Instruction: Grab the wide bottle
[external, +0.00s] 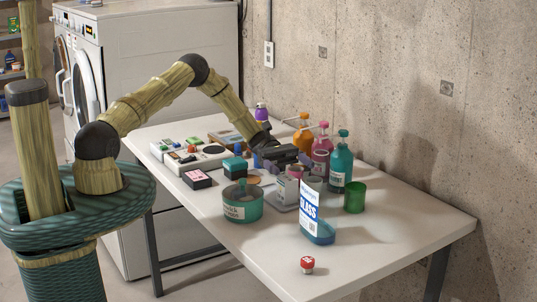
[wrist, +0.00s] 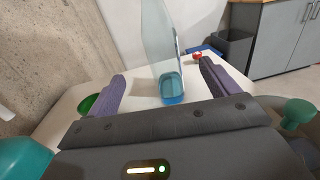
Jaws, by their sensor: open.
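The wide bottle appears to be the clear one with blue liquid and a "GLASS" label (external: 309,212); it stands upright near the table's front right part. In the wrist view the bottle (wrist: 167,88) stands ahead, in line with the space between my two fingers, its label seen edge-on at its right. My gripper (external: 290,160) is over the table, behind the bottle among other items. In the wrist view my gripper (wrist: 162,70) is open with nothing held; the fingers do not visibly touch the bottle.
A teal pump bottle (external: 340,165), a green cup (external: 354,197) and a teal tin (external: 241,205) stand around the bottle. A small red-topped item (external: 307,265) is in front. The table's (external: 400,235) right end is clear; a concrete wall (external: 400,90) runs behind.

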